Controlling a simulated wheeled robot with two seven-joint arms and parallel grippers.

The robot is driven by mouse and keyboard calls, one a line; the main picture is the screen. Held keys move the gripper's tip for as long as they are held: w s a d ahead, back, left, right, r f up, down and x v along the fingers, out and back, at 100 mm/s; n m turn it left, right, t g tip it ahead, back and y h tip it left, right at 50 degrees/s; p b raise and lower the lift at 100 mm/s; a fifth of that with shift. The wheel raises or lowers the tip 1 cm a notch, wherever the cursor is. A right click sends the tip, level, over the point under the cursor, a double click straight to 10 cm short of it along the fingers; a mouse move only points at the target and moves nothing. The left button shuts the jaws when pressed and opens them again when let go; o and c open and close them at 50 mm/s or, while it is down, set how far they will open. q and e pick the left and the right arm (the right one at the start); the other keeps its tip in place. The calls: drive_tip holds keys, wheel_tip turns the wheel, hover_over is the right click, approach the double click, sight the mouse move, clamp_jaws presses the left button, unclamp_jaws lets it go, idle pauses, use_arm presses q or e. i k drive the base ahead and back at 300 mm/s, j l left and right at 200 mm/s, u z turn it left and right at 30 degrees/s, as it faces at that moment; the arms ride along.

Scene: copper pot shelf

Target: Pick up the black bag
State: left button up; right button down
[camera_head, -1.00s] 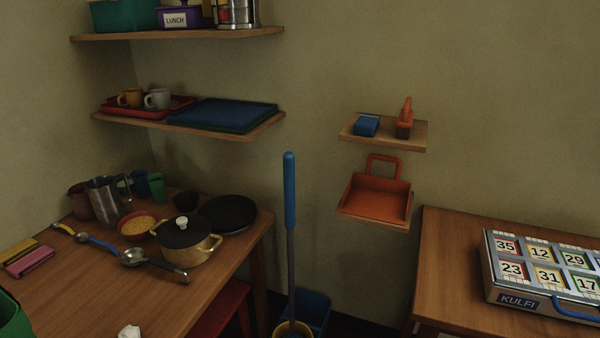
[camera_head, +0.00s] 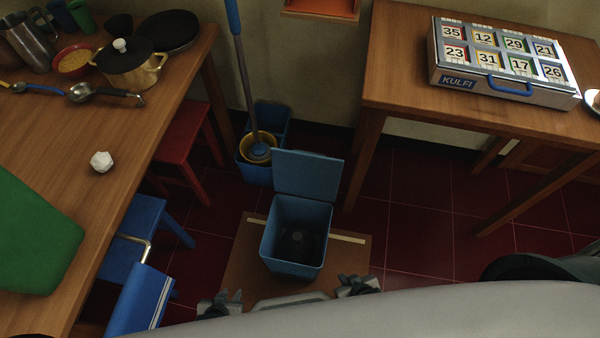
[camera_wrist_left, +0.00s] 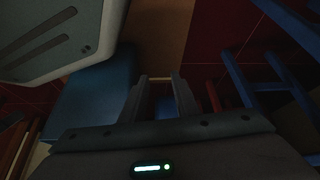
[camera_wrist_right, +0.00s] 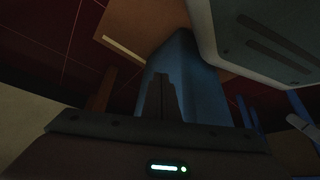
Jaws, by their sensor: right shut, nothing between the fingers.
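A dark bundle, likely the black bag (camera_head: 298,243), sits deep inside an open blue bin (camera_head: 292,268) with its lid (camera_head: 308,174) raised. A small knot-like bump shows on top of it; the rest is in shadow. My left gripper (camera_head: 220,303) is low, left of the bin; in the left wrist view (camera_wrist_left: 160,98) its fingers are apart and empty. My right gripper (camera_head: 357,286) is low, right of the bin; in the right wrist view (camera_wrist_right: 162,95) its fingers are together with nothing between them.
The bin stands on a brown mat (camera_head: 240,255). Behind it is a blue bucket (camera_head: 253,172) with a mop (camera_head: 235,50). A red stool (camera_head: 183,145), a blue chair (camera_head: 135,240) and a table (camera_head: 125,140) are at left. Another table (camera_head: 410,70) is at right; red floor lies between.

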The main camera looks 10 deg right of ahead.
sight(298, 246)
drive_tip(key=k+l+z, duration=0.2)
drive_tip(key=k, duration=0.2)
drive_tip(key=k+j, duration=0.15)
drive_tip(key=k, duration=0.55)
drive_tip(key=i+l+u, duration=0.25)
drive_tip(key=i+l, duration=0.15)
drive_tip(key=l, duration=0.2)
drive_tip(key=i+l+u, duration=0.15)
drive_tip(key=l, duration=0.2)
drive_tip(key=i+l+u, duration=0.25)
drive_tip(key=l, duration=0.45)
drive_tip(key=i+l+u, duration=0.1)
drive_tip(key=l, duration=0.25)
drive_tip(key=i, duration=0.1)
